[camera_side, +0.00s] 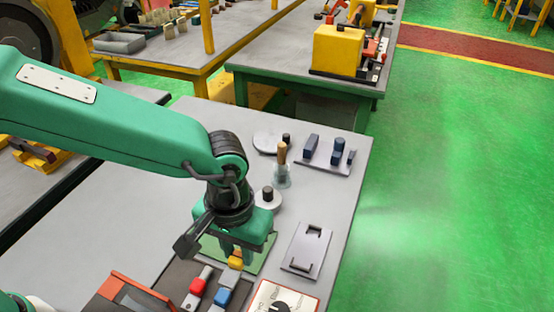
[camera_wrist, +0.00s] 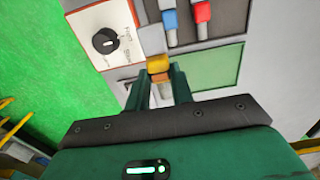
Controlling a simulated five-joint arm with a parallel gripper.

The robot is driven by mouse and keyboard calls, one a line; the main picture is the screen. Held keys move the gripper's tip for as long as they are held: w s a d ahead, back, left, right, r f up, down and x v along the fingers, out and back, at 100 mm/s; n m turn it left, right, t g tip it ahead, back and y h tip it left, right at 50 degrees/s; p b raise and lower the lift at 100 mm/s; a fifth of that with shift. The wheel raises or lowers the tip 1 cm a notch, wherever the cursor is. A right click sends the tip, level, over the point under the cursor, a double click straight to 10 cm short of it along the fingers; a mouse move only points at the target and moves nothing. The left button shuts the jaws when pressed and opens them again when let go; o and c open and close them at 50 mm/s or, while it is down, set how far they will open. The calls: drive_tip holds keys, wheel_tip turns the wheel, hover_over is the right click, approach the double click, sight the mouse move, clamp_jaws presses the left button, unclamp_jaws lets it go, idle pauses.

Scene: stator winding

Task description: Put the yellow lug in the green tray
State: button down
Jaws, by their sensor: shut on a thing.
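The yellow lug (camera_side: 235,262) is between my gripper's fingertips (camera_side: 237,253), and its near end shows in the side view. In the wrist view the yellow lug (camera_wrist: 157,63) sticks out past the tips of my shut gripper (camera_wrist: 161,80). The green tray (camera_side: 262,243) is a flat green square mostly behind and under my gripper in the side view. In the wrist view the green tray (camera_wrist: 212,70) lies just right of the fingers, and the lug is beside it in the picture. I cannot tell how high the lug is held.
A red lug (camera_side: 197,287) and a blue lug (camera_side: 226,287) lie on a dark holder (camera_side: 178,275) at the front. A white panel with a black knob (camera_side: 281,302) is right of it. A grey plate (camera_side: 307,246) and a board with blue blocks (camera_side: 326,153) stand to the right.

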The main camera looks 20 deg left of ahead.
drive_tip(key=w+a+f, duration=0.1)
drive_tip(key=w+f, duration=0.1)
drive_tip(key=w, duration=0.1)
drive_tip(key=w+a+f, duration=0.1)
drive_tip(key=w+f, duration=0.1)
drive_tip(key=w, duration=0.1)
drive_tip(key=w+a+f, duration=0.2)
drive_tip(key=w, duration=0.2)
drive_tip(key=shift+f, duration=2.2)
drive_tip(key=shift+f, duration=0.15)
drive_tip(key=c, duration=1.2)
unclamp_jaws()
wheel_tip(320, 180, up, 12)
drive_tip(key=shift+a+r, duration=0.15)
drive_tip(key=shift+r, duration=0.1)
